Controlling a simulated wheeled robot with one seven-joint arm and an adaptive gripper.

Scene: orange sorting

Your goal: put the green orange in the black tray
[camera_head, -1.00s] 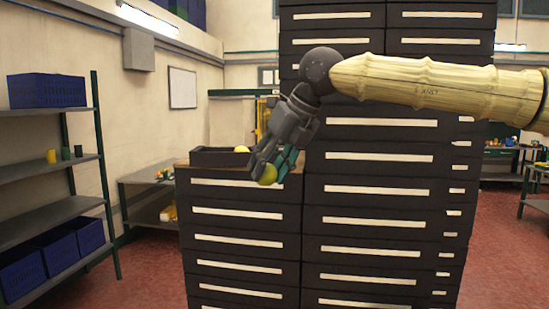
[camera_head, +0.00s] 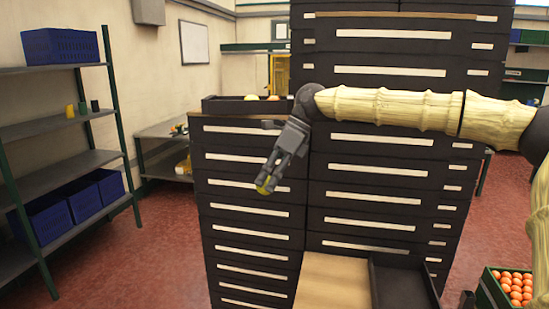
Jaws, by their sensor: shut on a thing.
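Another black tray (camera_head: 378,288) is at the bottom, right of a pale wooden surface, partly cut off by the frame. The held fruit is apart from both trays.
Tall dark drawer cabinets (camera_head: 385,160) stand behind my arm. A green crate of oranges (camera_head: 492,289) is at the lower right. The pale wooden surface (camera_head: 333,283) is bare where it shows. Shelves with blue bins (camera_head: 60,46) stand at the left. Red floor lies open between.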

